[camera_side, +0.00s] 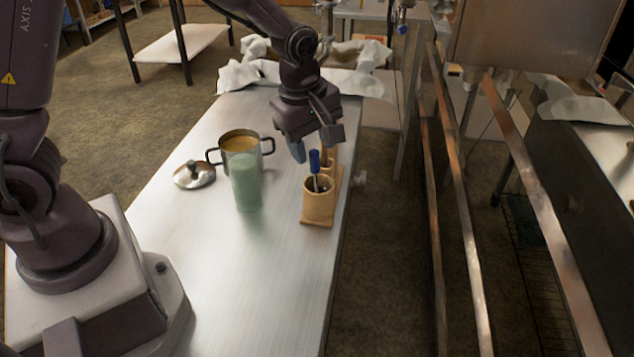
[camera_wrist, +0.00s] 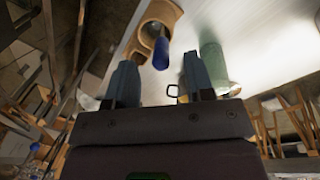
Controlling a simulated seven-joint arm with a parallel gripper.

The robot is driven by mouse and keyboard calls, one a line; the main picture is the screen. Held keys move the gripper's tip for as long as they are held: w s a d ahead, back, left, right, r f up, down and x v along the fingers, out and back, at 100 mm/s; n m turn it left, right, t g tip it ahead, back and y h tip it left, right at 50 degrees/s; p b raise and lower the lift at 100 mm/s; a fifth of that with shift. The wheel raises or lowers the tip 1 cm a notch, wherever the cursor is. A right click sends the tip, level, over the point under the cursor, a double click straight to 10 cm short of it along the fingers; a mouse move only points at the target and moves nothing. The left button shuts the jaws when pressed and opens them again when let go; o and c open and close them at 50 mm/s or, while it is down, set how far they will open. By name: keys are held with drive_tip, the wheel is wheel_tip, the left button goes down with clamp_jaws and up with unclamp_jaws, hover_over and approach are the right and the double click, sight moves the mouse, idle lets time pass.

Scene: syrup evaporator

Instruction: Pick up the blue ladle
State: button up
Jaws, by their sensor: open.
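The blue ladle (camera_side: 315,161) stands in a tan wooden holder (camera_side: 319,207) near the table's right edge, its blue handle pointing up. In the wrist view its blue handle (camera_wrist: 161,53) sticks out of the holder (camera_wrist: 148,22), ahead of the gap between my fingers. My gripper (camera_side: 316,147) is open and empty, at about the height of the handle top in the side view. In the wrist view my gripper's fingers (camera_wrist: 158,78) lie on either side of the handle's line, apart from it. The ladle's lower end is hidden inside the holder.
A metal lid (camera_side: 194,174) lies further left. The table's front (camera_side: 240,290) is clear.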

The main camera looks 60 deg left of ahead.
sight(316, 174)
drive_tip(key=f, duration=0.5)
drive_tip(key=shift+w+f, duration=0.3)
drive_tip(key=shift+w, duration=0.1)
drive_tip(key=shift+c, duration=0.4)
drive_tip(key=c, duration=0.8)
